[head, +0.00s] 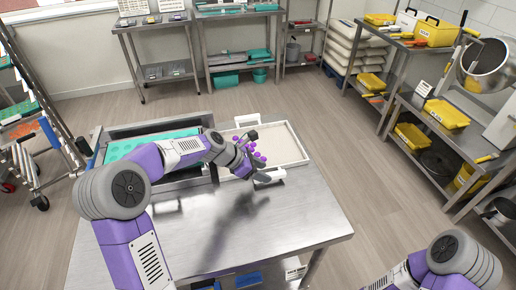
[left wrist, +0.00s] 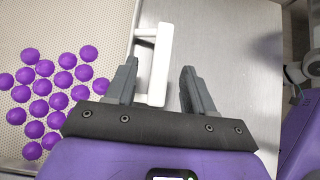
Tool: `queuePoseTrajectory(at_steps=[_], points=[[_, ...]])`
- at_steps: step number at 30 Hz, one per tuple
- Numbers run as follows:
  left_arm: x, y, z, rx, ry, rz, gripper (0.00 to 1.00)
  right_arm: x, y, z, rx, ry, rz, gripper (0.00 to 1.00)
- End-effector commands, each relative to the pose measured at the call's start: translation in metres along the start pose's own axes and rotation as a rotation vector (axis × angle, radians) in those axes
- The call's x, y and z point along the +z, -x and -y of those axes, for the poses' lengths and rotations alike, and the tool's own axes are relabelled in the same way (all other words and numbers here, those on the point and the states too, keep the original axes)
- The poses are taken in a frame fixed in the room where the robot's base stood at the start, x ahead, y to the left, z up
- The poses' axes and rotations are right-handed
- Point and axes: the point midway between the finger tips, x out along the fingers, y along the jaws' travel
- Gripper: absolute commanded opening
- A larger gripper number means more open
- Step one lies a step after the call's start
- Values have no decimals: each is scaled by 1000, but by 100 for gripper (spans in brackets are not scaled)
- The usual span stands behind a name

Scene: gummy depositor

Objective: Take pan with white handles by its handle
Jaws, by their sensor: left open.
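The pan with white handles (head: 285,148) lies on the metal table, a shallow beige tray with several purple gummies at its left side. Its near white handle (head: 270,176) sticks out over the table toward me; the far one (head: 247,120) is at the back edge. My left gripper (head: 262,178) is open at the near handle and hides part of the pan. In the left wrist view, the near handle (left wrist: 162,45) shows between the open fingers (left wrist: 159,66), with a gap to the right finger. The pan's perforated floor (left wrist: 60,22) is at left. My right gripper is out of view.
A metal depositor frame with a teal tray (head: 125,147) stands left of the pan. The steel table (head: 290,220) is clear in front. Shelves with yellow bins (head: 447,113) stand at right, and a rack of trays stands at far left.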

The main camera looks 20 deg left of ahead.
Motion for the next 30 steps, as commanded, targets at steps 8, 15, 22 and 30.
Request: queuePoseTrajectory(at_steps=[8, 15, 22, 30], points=[[-3, -42, 3, -2, 0, 0, 53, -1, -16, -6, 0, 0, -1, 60], [-1, -44, 2, 1, -1, -1, 53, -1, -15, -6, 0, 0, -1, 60], [-2, -44, 2, 1, 0, -1, 21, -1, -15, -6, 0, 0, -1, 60], [-2, -44, 2, 1, -1, -1, 0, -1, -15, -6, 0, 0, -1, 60]])
